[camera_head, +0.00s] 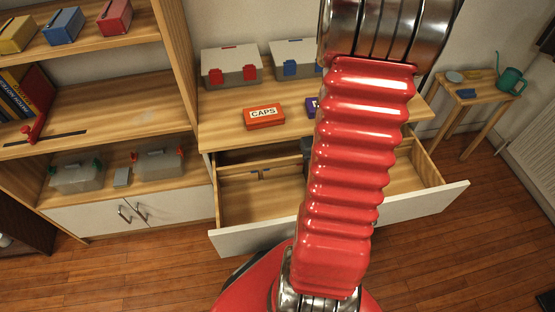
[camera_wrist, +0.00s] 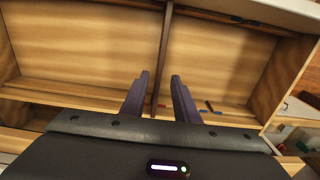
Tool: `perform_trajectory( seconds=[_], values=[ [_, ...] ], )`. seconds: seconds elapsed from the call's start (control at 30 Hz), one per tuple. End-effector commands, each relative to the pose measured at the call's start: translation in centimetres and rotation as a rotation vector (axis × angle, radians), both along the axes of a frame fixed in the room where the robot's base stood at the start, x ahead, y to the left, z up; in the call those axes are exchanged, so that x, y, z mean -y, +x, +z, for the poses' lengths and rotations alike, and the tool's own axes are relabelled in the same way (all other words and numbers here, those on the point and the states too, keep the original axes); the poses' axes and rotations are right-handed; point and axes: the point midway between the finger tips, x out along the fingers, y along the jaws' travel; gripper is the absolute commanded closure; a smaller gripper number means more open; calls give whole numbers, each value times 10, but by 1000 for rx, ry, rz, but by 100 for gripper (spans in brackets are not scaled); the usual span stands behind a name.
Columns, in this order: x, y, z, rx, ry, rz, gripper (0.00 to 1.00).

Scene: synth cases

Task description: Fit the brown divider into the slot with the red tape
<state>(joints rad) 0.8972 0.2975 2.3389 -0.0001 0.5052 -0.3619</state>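The open drawer (camera_head: 235,240) has a white front and a pale wood inside; my arm hides its middle in the head view. In the wrist view the brown divider (camera_wrist: 163,45) is a thin dark strip running from the top edge down between my fingers. Small red tape marks (camera_wrist: 161,104) show beside its lower end, by the near drawer wall. I cannot tell whether that end sits fully in the slot. My gripper (camera_wrist: 160,76) has its two dark fingers apart, one on each side of the divider, with gaps showing.
Blue tape marks (camera_wrist: 210,106) lie to the right on the same drawer wall. A red CAPS box (camera_head: 264,117) and lidded grey boxes (camera_head: 231,66) stand on the top above the drawer. Shelves (camera_head: 120,95) stand left; a small side table (camera_head: 470,93) stands right.

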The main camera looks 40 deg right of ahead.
Motion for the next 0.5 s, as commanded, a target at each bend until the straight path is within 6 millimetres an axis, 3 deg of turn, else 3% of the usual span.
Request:
perform_trajectory(
  seconds=[0.27,0.5],
  values=[
    [-9,13,17,16,-19,26,72],
    [-44,48,68,69,-68,105,72]
  ],
)
